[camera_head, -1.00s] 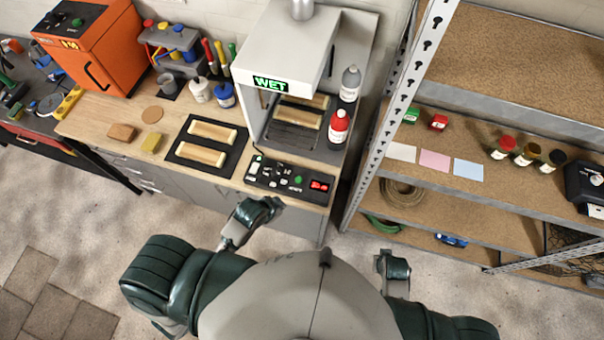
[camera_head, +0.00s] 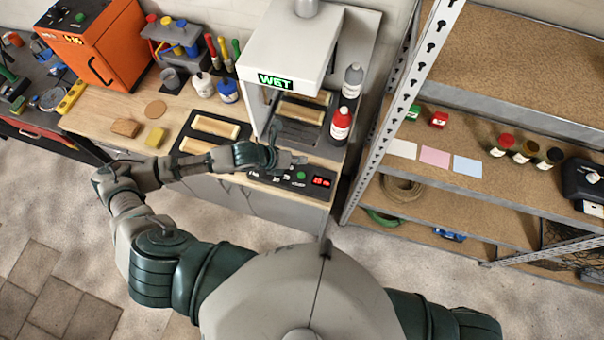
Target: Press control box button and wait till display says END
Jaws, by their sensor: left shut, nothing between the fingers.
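The black control box (camera_head: 290,184) lies at the front edge of the wooden bench. Its green button (camera_head: 301,175) and its lit red display (camera_head: 321,182) show; the red digits are too small to read surely. My left gripper (camera_head: 298,160) is shut and empty. A green lit sign (camera_head: 275,82) on the grey hood reads WET. My right gripper is not in view.
The grey hood (camera_head: 285,45) stands behind the box, with wooden blocks inside. A red bottle (camera_head: 340,125) and a grey bottle (camera_head: 352,82) stand at its right. A black tray (camera_head: 184,150) with wooden blocks is at left. A metal shelf post (camera_head: 402,110) rises at right.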

